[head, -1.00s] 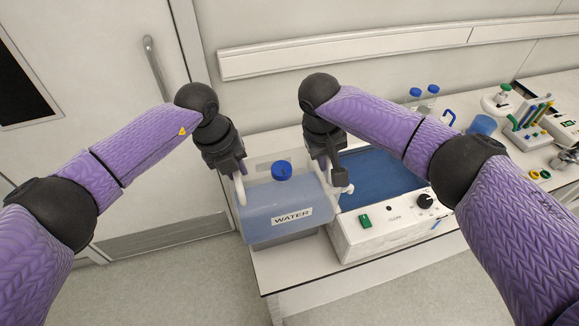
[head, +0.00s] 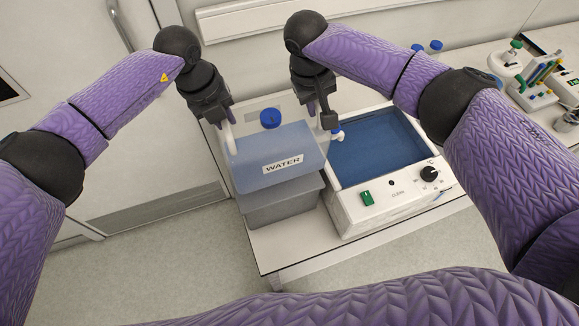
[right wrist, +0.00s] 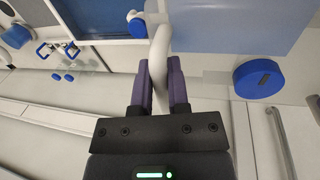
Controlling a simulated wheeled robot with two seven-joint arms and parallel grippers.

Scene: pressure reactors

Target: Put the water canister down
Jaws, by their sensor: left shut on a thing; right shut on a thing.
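The water canister (head: 262,150) is a translucent bluish box with a blue cap and a WATER label. In the right wrist view, the right fingers (right wrist: 159,85) close around this handle, with the canister's blue cap (right wrist: 258,78) to the right.
A white bath unit (head: 385,195) with blue water, a green switch and a dial stands right of the canister. Blue-capped bottles (head: 435,47) stand behind it. A rack with coloured tools (head: 535,88) is at the far right. The bench's front-left corner (head: 268,265) is bare.

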